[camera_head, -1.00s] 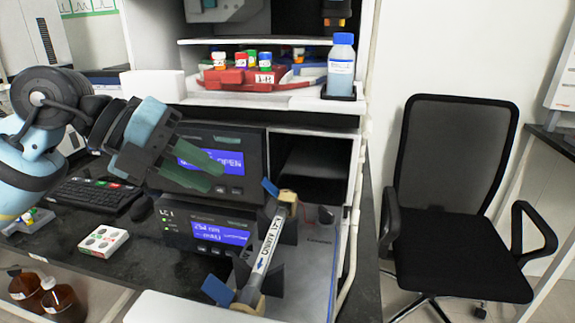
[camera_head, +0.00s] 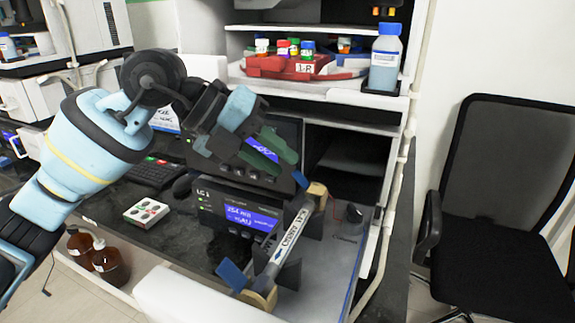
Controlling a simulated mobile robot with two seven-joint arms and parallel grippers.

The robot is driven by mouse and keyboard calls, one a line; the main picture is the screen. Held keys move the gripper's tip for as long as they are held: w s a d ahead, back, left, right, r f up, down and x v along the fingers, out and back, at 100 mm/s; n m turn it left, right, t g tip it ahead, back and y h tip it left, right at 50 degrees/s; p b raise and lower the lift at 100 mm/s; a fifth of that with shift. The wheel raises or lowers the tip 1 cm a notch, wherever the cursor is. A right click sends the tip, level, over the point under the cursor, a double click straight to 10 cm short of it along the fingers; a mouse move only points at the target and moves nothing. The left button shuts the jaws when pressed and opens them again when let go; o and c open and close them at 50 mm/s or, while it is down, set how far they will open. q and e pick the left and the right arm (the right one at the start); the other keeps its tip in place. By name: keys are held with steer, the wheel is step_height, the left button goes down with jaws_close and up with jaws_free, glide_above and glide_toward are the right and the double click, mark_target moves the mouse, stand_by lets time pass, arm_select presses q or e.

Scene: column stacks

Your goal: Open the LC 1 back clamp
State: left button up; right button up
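The LC 1 unit (camera_head: 212,207) has a lit blue display and stands at the centre of the bench. A white labelled column (camera_head: 291,236) lies slanted in front of it, held at both ends. The back clamp (camera_head: 317,193) is a tan block with a dark bracket around the column's far end; a small blue lever (camera_head: 299,179) shows beside it. The front clamp (camera_head: 262,298) has a larger blue lever (camera_head: 232,275). My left gripper (camera_head: 270,152) has green fingers set apart, with nothing between them. It is above and left of the back clamp, not touching it. My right gripper is out of view.
A red tray (camera_head: 290,67) with several capped bottles and a blue-capped bottle (camera_head: 385,58) stand on the shelf above. A white-and-red box (camera_head: 146,212), keyboard (camera_head: 155,173) and brown bottles (camera_head: 108,262) are at left. A black chair (camera_head: 505,180) stands right.

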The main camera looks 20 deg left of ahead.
mark_target(308, 190)
arm_select(q)
steer(key=shift+x, duration=1.4)
steer(key=shift+c, duration=0.4)
jaws_close()
